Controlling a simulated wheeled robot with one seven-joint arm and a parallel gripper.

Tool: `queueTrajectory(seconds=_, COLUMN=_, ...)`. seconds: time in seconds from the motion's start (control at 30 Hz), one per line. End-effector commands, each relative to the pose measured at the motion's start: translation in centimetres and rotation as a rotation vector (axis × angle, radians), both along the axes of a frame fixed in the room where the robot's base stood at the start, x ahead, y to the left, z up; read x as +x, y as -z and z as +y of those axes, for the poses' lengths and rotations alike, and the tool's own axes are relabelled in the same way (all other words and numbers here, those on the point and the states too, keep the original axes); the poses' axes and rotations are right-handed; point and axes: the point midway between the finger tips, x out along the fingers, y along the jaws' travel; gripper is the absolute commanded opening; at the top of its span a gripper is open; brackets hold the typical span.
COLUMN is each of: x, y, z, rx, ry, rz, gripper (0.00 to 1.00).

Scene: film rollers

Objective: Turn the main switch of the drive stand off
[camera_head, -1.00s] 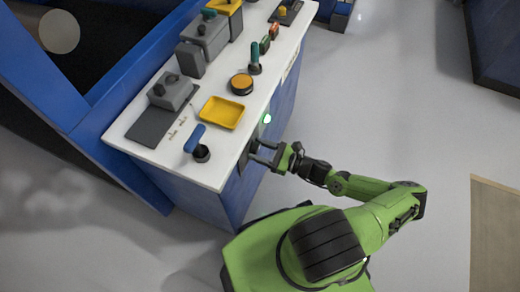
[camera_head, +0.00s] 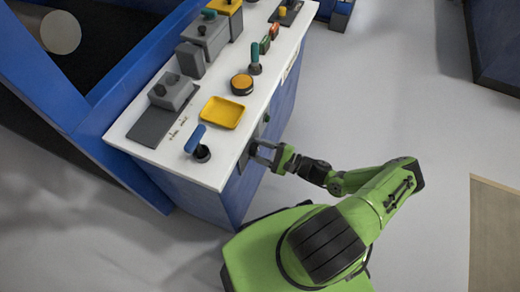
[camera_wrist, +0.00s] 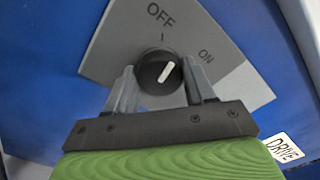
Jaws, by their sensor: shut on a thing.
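The main switch, a round black knob (camera_wrist: 153,81) with a white pointer line, sits on a grey plate (camera_wrist: 110,48) marked OFF and ON. In the wrist view the pointer is between the two marks, tilted to the right of the OFF tick. My gripper (camera_wrist: 160,84) has one grey finger on each side of the knob and is shut on it. In the head view my gripper (camera_head: 259,152) is at the side face of the drive stand (camera_head: 215,205), below its white top. The knob is too small to make out there.
The stand's white top (camera_head: 235,138) carries a blue-handled lever (camera_head: 195,138), a yellow tray (camera_head: 222,113), an orange button (camera_head: 241,84) and grey boxes. A small lamp (camera_head: 266,117) on the side is dark.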

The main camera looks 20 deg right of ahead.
Motion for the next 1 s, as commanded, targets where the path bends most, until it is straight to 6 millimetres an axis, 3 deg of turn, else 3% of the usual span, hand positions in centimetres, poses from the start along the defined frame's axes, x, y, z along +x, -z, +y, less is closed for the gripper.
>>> queueTrajectory(seconds=0.5, x=-0.04, y=0.14, z=0.0, rx=-0.256, ry=-0.001, rz=-0.252, gripper=0.23)
queueTrajectory(seconds=1.0, x=-0.03, y=0.15, z=-0.03, rx=-0.313, ry=0.0, rz=-0.309, gripper=0.23)
